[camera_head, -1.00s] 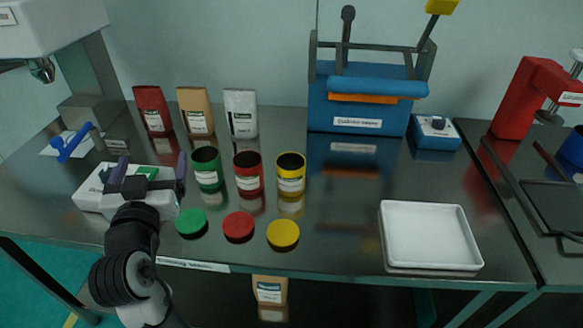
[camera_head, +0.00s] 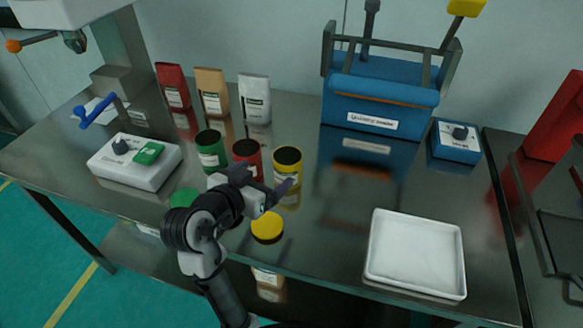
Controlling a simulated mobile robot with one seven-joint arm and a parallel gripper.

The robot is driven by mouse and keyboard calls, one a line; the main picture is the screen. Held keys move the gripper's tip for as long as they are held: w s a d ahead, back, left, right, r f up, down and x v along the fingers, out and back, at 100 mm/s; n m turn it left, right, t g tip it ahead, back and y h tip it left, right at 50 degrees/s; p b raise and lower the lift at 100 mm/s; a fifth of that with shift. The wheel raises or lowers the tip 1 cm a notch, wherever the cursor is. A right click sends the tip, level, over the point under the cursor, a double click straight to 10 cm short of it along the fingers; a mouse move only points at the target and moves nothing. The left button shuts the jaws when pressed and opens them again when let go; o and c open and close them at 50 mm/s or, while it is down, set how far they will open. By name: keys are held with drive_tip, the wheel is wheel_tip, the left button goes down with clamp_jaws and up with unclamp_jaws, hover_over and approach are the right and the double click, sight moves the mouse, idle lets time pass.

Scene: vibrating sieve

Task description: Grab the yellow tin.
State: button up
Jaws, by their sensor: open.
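The yellow tin (camera_head: 288,165) stands upright and open on the metal table, its dark inside showing at the top. Its yellow lid (camera_head: 267,227) lies flat in front of it. My gripper (camera_head: 262,182) is open, just left of and in front of the yellow tin, with one finger near the tin's lower front. I cannot tell whether it touches. The red tin (camera_head: 246,155) stands directly left of the yellow tin, partly hidden behind my gripper. The green tin (camera_head: 211,151) stands further left.
A green lid (camera_head: 184,197) lies partly behind my arm; the red lid is hidden. A white control box (camera_head: 134,162) is at left. Three bags (camera_head: 211,93) stand behind the tins. A blue sieve machine (camera_head: 377,100) is at the back and a white tray (camera_head: 415,253) at right. Table between is clear.

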sight(277, 165)
drive_tip(key=p+x, duration=0.1)
drive_tip(key=x, duration=0.6)
drive_tip(key=p+x, duration=0.2)
drive_tip(key=x, duration=0.2)
drive_tip(key=shift+w+d, duration=0.1)
drive_tip(key=shift+w, duration=0.3)
drive_tip(key=shift+w+d+f, duration=0.15)
drive_tip(key=shift+w+f, duration=0.1)
drive_tip(key=shift+w, duration=0.05)
drive_tip(key=shift+c, duration=0.3)
drive_tip(key=c, duration=1)
drive_tip(key=shift+r, duration=0.15)
